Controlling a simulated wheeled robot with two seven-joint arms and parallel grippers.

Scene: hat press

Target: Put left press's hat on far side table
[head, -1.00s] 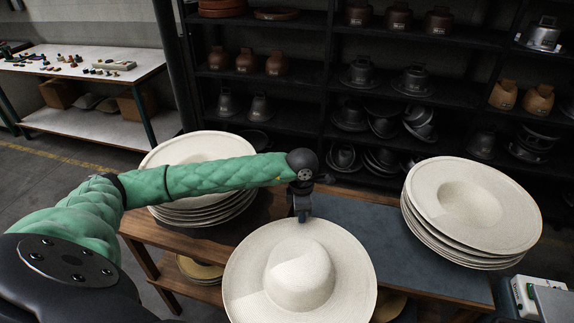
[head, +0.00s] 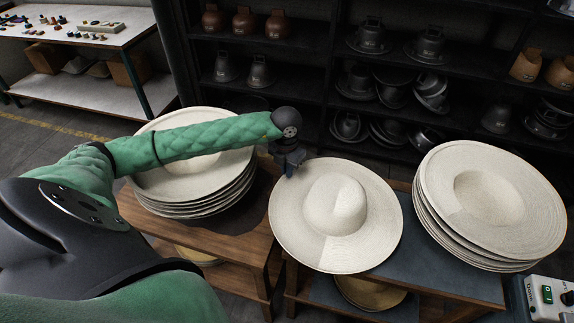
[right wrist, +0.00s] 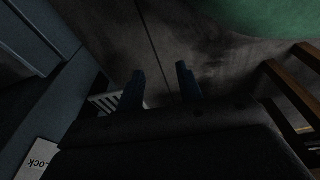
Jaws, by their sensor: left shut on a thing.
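A cream wide-brimmed hat (head: 345,250) with a round crown hangs crown up from my left gripper (head: 289,164), which is shut on the brim's upper left edge. The hat is above the gap between a wooden table (head: 240,248) at left and a table with a blue-grey top (head: 460,285) at right, covering parts of both. It appears apart from both hat stacks. My right gripper (right wrist: 160,87) is open and empty in the right wrist view, above a dark grey floor. No press can be made out clearly.
A stack of cream hats (head: 205,205) stands on the wooden table, and another stack (head: 480,255) stands on the blue-grey table. Dark shelves (head: 300,90) with metal and brown hat moulds stand behind. A control box (head: 550,300) is at the lower right. Yellowish hats lie on lower shelves.

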